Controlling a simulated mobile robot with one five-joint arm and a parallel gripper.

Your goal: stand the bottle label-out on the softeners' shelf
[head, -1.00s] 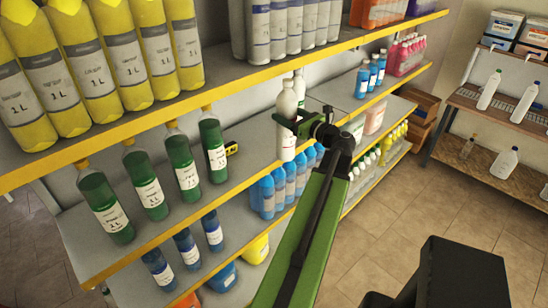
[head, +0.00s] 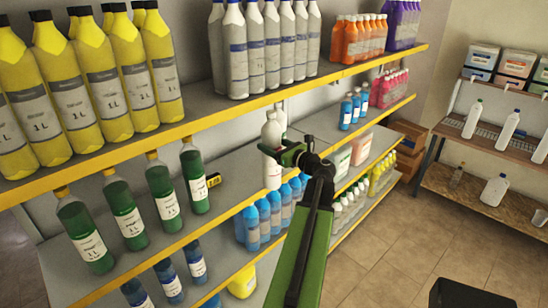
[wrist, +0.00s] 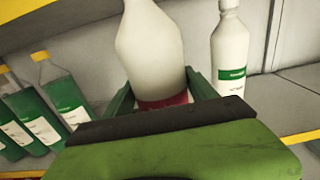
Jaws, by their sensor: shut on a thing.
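My gripper (head: 286,153) is shut on a white bottle (head: 271,134) with a red label low on its body. In the head view this bottle looks roughly upright and overlaps the yellow edge of the middle shelf (head: 232,172). In the wrist view the held bottle (wrist: 152,45) stands between the green fingers (wrist: 165,92). Only the top of its red label shows there; its base is hidden. I cannot tell whether it touches the shelf. A white bottle with a green label (wrist: 231,50) stands on the shelf behind it, to the right, partly hidden in the head view.
Several green bottles (head: 158,190) stand on the middle shelf to the left, with a small yellow-black object (head: 213,180) beside them. Blue bottles (head: 264,222) stand on the shelf below. Yellow bottles (head: 101,87) and grey-white bottles (head: 234,55) fill the shelf above.

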